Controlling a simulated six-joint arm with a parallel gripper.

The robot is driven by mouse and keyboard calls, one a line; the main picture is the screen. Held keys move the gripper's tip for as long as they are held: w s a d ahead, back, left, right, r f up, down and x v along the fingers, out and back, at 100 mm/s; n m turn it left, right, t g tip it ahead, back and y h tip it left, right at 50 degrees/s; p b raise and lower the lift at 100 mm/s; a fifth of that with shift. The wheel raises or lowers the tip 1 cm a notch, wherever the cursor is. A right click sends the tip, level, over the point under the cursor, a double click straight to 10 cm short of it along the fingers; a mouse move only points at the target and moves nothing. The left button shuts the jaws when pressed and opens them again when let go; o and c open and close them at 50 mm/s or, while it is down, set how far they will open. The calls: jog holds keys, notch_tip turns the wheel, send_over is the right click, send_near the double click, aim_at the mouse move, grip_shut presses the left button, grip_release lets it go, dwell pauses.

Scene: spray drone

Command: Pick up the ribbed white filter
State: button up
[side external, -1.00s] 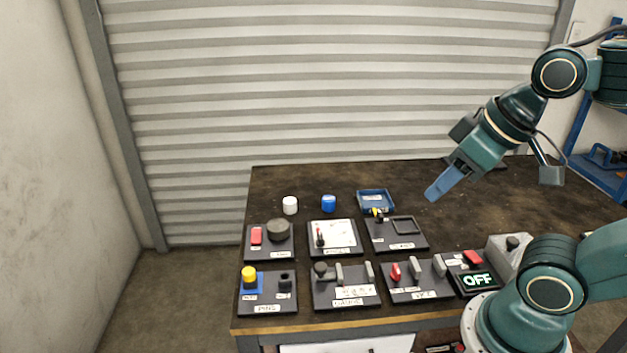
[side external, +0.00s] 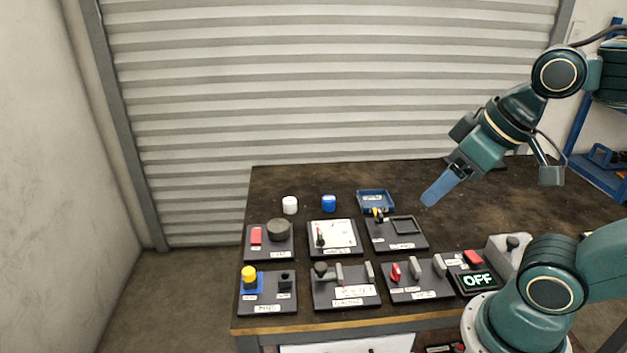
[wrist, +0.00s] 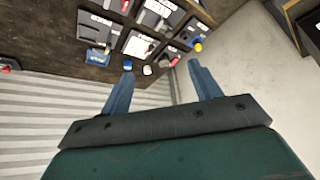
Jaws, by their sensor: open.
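The white filter (side external: 290,205) stands upright on the dark table at the back left, left of a blue cylinder (side external: 329,203). It also shows small in the wrist view (wrist: 147,70), between my fingers in the picture but far off. Its ribs are too small to make out. My gripper (side external: 430,200) is raised above the right part of the table, well to the right of the filter. In the wrist view its two blue fingers are wide apart with nothing between them.
A blue tray (side external: 376,194) lies right of the blue cylinder. In front are several dark panels, one with a black round knob (side external: 279,230), one with a yellow knob (side external: 249,274). An OFF sign (side external: 478,281) glows at the front right. The back right tabletop (side external: 460,215) is bare.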

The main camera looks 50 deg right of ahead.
jog(key=w+d+n, duration=0.1)
jog(key=w+d, duration=0.1)
jog(key=w, duration=1)
jog(key=w+d+n, duration=0.1)
jog(key=w+d, duration=0.2)
jog(key=w, duration=0.9)
jog(key=w+d+f, duration=0.3)
jog(key=w+f, duration=0.2)
jog(key=f, duration=0.1)
jog(key=w+d+f+n+y, duration=0.1)
jog(key=w+d+f, duration=0.3)
jog(key=w+f, duration=0.2)
jog(key=w+d+f+g, duration=0.1)
jog(key=w+d+f, duration=0.2)
jog(key=w+f, duration=0.3)
jog(key=shift+w+d+f+n, duration=0.25)
jog(key=shift+f+n, duration=0.15)
jog(key=shift+f, duration=0.55)
send_near(290, 200)
jog(key=shift+d+x, duration=0.2)
jog(key=shift+x, duration=2.3)
